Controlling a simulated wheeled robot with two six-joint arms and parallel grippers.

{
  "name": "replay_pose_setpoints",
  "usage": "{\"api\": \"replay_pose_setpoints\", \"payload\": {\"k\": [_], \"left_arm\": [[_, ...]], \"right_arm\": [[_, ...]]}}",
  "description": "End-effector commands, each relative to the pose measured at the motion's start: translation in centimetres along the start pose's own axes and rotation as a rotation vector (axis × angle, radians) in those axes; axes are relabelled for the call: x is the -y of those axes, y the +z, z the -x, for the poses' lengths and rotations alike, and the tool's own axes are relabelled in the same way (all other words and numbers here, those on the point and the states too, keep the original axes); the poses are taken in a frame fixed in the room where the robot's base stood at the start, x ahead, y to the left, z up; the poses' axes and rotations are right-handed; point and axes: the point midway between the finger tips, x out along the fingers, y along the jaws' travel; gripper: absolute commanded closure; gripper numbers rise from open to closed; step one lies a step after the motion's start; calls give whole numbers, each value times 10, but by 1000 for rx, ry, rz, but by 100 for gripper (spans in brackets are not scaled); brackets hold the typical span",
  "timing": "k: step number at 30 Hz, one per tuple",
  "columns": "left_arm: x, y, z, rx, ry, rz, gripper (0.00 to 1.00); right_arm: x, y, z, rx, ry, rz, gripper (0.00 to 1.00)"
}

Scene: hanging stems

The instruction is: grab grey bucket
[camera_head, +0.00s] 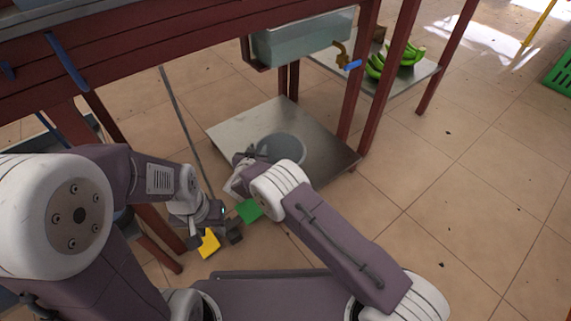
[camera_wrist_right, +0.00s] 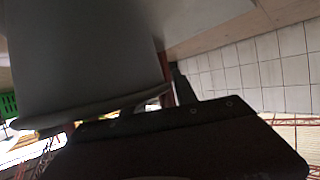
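The grey bucket (camera_head: 287,149) stands on a low metal shelf under the red-framed table. My right gripper (camera_head: 247,163) is at the bucket's left side, close to its rim, and its own wrist partly hides it. In the right wrist view a large grey surface with a rim, likely the bucket (camera_wrist_right: 80,60), fills the upper left.
The metal shelf (camera_head: 228,128) has red legs around it. A yellow piece (camera_head: 208,243) and a green piece (camera_head: 249,210) show near my left gripper. A water tank (camera_head: 300,42) with a tap is above; green bananas (camera_head: 376,66) lie behind. Tiled floor at right is clear.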

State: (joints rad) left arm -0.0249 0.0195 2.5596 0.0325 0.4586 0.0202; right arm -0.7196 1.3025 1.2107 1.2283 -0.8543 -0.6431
Motion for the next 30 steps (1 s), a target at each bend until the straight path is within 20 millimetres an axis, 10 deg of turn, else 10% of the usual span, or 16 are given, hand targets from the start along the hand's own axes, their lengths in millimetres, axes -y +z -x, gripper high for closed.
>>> {"api": "replay_pose_setpoints", "payload": {"k": [7, 11, 30], "left_arm": [[0, 0, 0, 0, 0, 0, 64], [0, 0, 0, 0, 0, 0, 64], [0, 0, 0, 0, 0, 0, 64]], "right_arm": [[1, 0, 1, 0, 0, -1, 68], [1, 0, 0, 0, 0, -1, 100], [0, 1, 0, 2, 0, 0, 100]]}}
